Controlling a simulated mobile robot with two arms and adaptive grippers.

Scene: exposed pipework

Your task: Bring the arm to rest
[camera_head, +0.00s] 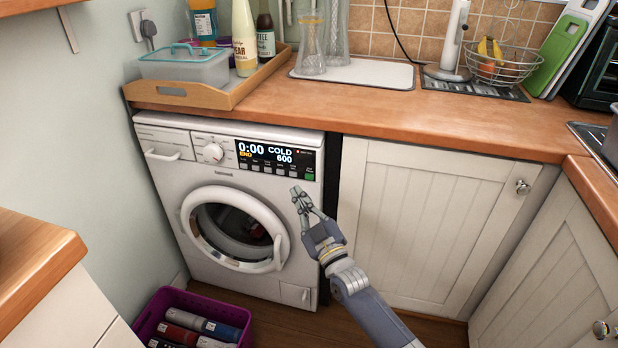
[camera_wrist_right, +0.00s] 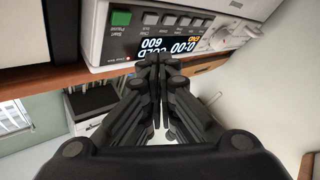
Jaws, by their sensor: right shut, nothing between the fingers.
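My right gripper (camera_head: 300,194) is in front of the right side of a white washing machine (camera_head: 165,190), below its control panel. The gripper is shut and empty; its dark fingers are together in the right wrist view (camera_wrist_right: 154,72). The display (camera_head: 268,154) reads 0:00, END, COLD and 600. It also shows upside down in the right wrist view (camera_wrist_right: 172,46). A green button (camera_head: 310,176) is at the panel's lower right, just above the fingertips. I cannot tell whether the fingers touch the machine. The round door (camera_head: 232,228) looks closed. My left gripper does not show.
A wooden worktop (camera_head: 430,118) runs above the machine, with a wooden tray (camera_head: 245,88) of bottles and a wire fruit basket (camera_head: 500,66). A purple crate (camera_head: 243,320) stands on the floor at lower left. White cupboards (camera_head: 420,215) are to the right. Another counter (camera_head: 30,262) is at left.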

